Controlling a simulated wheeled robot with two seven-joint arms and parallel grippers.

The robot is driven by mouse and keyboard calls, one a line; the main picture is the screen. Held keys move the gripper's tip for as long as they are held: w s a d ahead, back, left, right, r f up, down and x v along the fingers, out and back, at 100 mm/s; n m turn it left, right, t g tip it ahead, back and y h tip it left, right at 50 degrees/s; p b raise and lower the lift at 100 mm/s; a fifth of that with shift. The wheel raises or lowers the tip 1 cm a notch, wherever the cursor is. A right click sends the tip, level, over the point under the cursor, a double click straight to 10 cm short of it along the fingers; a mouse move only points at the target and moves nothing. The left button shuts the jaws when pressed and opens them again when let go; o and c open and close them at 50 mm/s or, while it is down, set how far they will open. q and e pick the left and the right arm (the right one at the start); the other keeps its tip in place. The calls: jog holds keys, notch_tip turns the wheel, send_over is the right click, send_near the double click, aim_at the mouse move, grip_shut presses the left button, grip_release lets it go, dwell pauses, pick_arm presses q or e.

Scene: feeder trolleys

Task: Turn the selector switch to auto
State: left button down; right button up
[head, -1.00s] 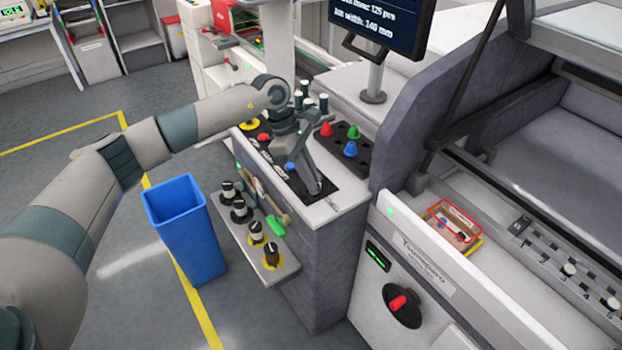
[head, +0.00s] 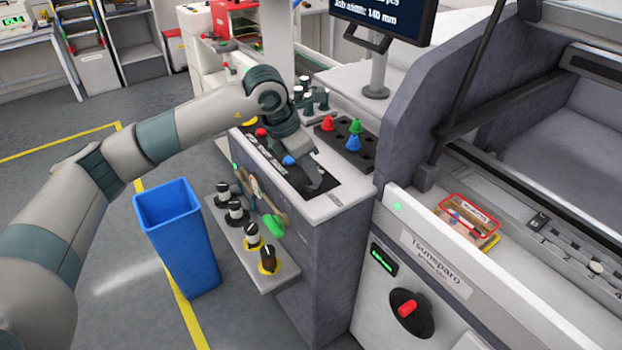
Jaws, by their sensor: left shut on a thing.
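My left gripper (head: 316,182) reaches down onto the black control panel (head: 262,152) on top of the grey cabinet. My right gripper is not in view.
A black tray with red, green and blue cones (head: 353,143) lies behind the gripper. A shelf with black-and-white knobbed pieces (head: 252,236) juts from the cabinet front. A blue bin (head: 180,240) stands left. A machine with a red rotary knob (head: 407,309) stands right.

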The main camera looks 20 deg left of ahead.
pick_arm(q)
jog(key=shift+n+b, duration=0.3)
jog(key=shift+n, duration=0.4)
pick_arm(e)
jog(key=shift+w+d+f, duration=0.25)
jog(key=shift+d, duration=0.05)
pick_arm(q)
jog(key=c, duration=1.8)
grip_release()
jog(key=shift+c, duration=0.2)
jog(key=shift+y, duration=0.3)
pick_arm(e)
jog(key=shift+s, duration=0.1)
pick_arm(q)
jog(key=shift+r, duration=0.15)
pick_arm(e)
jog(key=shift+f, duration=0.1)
pick_arm(q)
jog(key=shift+s+a+r+b, duration=0.25)
jog(key=shift+r+b, duration=0.1)
jog(key=shift+r, duration=0.2)
jog(key=b+v, duration=0.2)
jog(key=v, duration=1.4)
jog(key=shift+b, duration=0.3)
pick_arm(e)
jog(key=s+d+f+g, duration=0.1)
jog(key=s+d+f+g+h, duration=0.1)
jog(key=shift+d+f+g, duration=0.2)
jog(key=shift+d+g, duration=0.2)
